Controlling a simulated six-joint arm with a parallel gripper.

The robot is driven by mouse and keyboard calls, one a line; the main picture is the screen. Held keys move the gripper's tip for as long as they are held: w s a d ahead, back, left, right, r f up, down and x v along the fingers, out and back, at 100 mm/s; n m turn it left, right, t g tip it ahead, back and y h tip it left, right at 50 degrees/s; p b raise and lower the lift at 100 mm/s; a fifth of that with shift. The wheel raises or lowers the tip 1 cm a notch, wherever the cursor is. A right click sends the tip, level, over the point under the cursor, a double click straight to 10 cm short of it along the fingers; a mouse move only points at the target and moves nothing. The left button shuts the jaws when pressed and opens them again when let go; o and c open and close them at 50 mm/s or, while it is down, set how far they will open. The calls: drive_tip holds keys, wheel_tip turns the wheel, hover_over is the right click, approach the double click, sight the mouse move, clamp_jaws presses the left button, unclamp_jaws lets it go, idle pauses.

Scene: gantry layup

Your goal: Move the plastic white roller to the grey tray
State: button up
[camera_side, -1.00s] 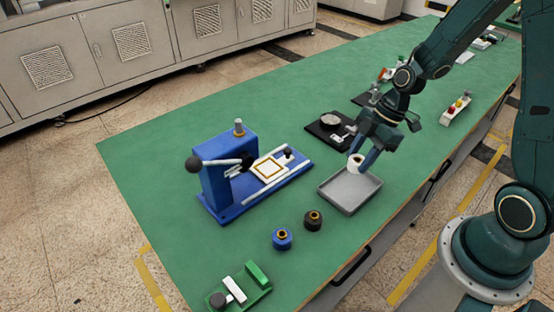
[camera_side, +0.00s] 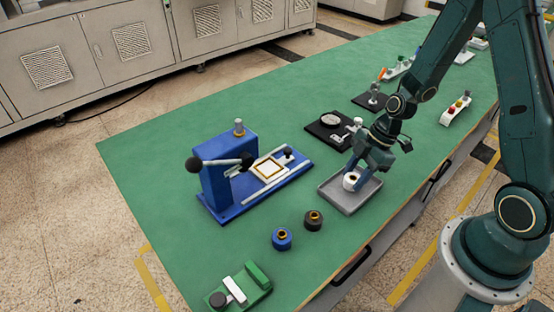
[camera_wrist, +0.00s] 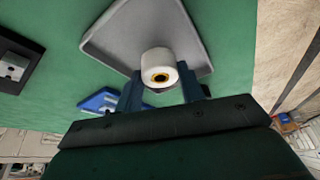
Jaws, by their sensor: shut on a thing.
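The white roller (camera_side: 350,181) is a short white cylinder with a brass-ringed centre hole. My gripper (camera_side: 357,172) is shut on it, with the blue fingers on either side, low over the grey tray (camera_side: 343,203). In the wrist view the roller (camera_wrist: 160,70) sits between my gripper's fingers (camera_wrist: 160,88), with the grey tray (camera_wrist: 125,30) behind it. I cannot tell whether the roller touches the tray floor.
A blue press (camera_side: 215,190) with a lever stands left of the tray. A black roller (camera_side: 313,220) and a blue roller (camera_side: 282,238) stand in front. A black plate fixture (camera_side: 325,132) lies behind the tray. Green mat is clear at the far left.

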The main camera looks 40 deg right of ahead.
drive_tip(key=shift+f, duration=0.55)
drive_tip(key=shift+f, duration=0.1)
drive_tip(key=o, duration=1)
drive_tip(key=shift+v, duration=6.1)
